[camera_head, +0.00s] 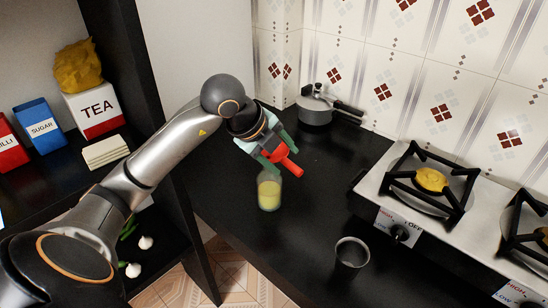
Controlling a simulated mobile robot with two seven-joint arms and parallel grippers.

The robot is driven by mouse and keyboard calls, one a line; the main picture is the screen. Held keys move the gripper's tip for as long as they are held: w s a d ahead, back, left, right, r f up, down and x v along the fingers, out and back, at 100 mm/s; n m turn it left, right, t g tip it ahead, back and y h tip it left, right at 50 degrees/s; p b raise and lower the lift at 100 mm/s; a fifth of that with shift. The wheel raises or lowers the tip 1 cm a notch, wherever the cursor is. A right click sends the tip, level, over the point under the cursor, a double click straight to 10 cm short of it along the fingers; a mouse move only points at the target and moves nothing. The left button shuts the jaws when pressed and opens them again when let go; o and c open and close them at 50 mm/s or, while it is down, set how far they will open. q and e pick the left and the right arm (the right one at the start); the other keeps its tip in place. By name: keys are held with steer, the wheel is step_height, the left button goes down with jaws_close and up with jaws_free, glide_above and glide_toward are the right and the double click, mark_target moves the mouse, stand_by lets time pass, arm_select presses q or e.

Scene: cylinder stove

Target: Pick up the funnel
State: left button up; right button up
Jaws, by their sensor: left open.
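A red piece with a narrow tube end (289,161), which looks like the funnel, shows at the green fingers of my left gripper (272,155). The tube points to the lower right, and the rest of it is hidden by the gripper. My left gripper is open, with its fingers close around or beside the red piece; I cannot tell if they touch it. It is above and behind a glass with yellow liquid (269,191) on the black counter. My right gripper is not in view.
A dark metal cup (350,257) stands at the counter's front. A lidded grey pot (315,108) stands behind the gripper. The stove (398,207) is on the right. Shelves on the left hold a TEA box (95,110) and other packets. The middle of the counter (300,225) is clear.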

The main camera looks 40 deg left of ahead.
mark_target(287, 163)
arm_select(q)
steer(key=x, duration=0.4)
steer(key=shift+f, duration=0.15)
steer(key=shift+c, duration=0.4)
jaws_close()
